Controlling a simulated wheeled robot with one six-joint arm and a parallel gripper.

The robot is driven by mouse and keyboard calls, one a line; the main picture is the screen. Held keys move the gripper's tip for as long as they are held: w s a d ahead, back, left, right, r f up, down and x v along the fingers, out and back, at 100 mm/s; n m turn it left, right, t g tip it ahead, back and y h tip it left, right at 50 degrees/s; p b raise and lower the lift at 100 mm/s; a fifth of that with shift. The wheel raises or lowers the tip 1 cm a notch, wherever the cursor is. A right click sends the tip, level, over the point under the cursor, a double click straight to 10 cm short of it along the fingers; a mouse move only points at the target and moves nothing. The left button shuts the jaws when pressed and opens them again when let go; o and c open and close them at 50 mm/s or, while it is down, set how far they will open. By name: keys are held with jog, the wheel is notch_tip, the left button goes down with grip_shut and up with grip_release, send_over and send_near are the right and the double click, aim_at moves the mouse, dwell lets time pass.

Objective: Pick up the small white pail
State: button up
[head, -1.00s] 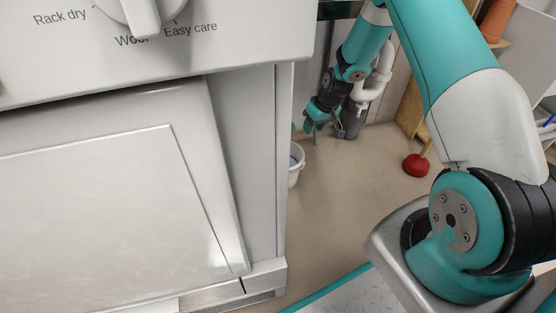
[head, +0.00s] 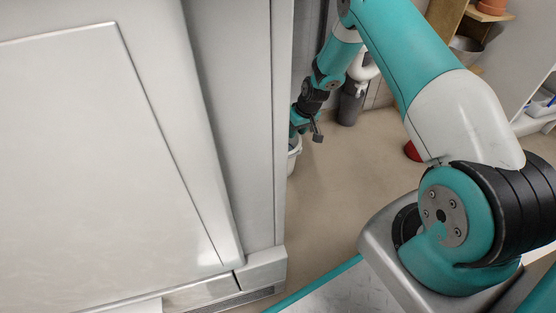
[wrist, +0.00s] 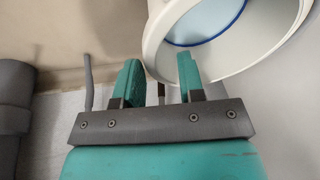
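The small white pail (head: 295,153) stands on the floor in the head view, mostly hidden behind the appliance's right edge. In the wrist view the pail (wrist: 226,60) fills the upper right, with its open mouth, white rim and a blue ring inside. My gripper (head: 312,130) is at the pail's top in the head view. In the wrist view my gripper (wrist: 158,66) is open, its two teal fingers apart. The left finger is outside the pail, and the right finger overlaps the rim and mouth. I cannot tell whether either finger touches it.
A large white appliance (head: 70,150) fills the left and hides part of the floor. A grey drain pipe (head: 348,106) stands behind my gripper; a grey cylinder (wrist: 14,100) shows at the wrist view's left. A red plunger (head: 412,151) is partly hidden. Floor (head: 340,205) right of the pail is clear.

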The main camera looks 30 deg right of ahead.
aim_at(293, 141)
jog(key=b+x, duration=0.4)
jog(key=x, duration=0.1)
jog(key=shift+s+d+f+b, duration=0.1)
jog(key=shift+d+b, duration=0.1)
jog(key=shift+b, duration=0.1)
grip_shut()
jog(key=shift+r, duration=0.2)
dwell(0.9)
